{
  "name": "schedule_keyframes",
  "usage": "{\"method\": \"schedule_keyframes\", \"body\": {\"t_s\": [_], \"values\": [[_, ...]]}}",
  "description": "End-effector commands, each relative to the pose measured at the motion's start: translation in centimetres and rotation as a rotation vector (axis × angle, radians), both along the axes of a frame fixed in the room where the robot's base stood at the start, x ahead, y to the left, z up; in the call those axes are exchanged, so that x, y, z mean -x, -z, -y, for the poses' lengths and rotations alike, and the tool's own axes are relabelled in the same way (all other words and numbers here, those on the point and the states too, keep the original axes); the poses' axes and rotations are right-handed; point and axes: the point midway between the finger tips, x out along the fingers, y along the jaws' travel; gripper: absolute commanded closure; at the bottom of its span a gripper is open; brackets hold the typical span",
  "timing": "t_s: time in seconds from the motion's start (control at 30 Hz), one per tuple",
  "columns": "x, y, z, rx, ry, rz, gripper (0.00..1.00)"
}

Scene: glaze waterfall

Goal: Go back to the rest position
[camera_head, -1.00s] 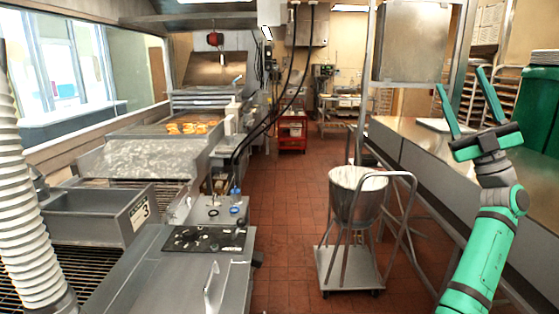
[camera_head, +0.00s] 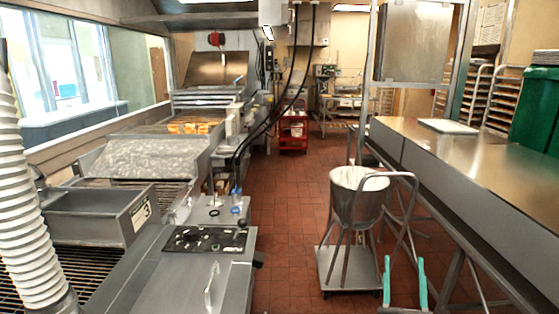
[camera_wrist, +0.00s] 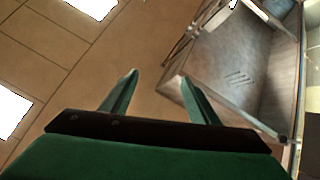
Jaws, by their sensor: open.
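My gripper (camera_head: 404,282) shows at the bottom edge of the head view, right of the middle, with its two green fingers pointing up and spread apart. It is open and nothing is between the fingers. It is in front of the wheeled cart (camera_head: 350,272) that carries a metal bowl (camera_head: 354,205), and left of the long steel counter (camera_head: 470,185). In the wrist view the open fingers (camera_wrist: 158,95) also show empty. The rest of my arm is out of the head view.
Griddle and fryer equipment (camera_head: 140,162) lines the left side. Tiled floor (camera_head: 290,215) runs clear down the middle aisle. A red cart (camera_head: 293,133) stands at the far end. A pale board (camera_head: 448,126) lies on the counter, and a green bin (camera_head: 540,110) stands at the right.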

Motion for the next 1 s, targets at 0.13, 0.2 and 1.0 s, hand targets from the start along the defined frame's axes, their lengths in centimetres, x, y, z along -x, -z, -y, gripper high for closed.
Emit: {"method": "schedule_keyframes", "body": {"t_s": [0.13, 0.2, 1.0], "values": [[2.4, 5.8, -3.8, -0.044, -0.014, -0.073, 0.45], [3.7, 8.1, -5.4, -0.062, -0.018, -0.107, 0.45], [24.1, 24.4, -22.6, -0.249, -0.107, -0.538, 0.45]]}}
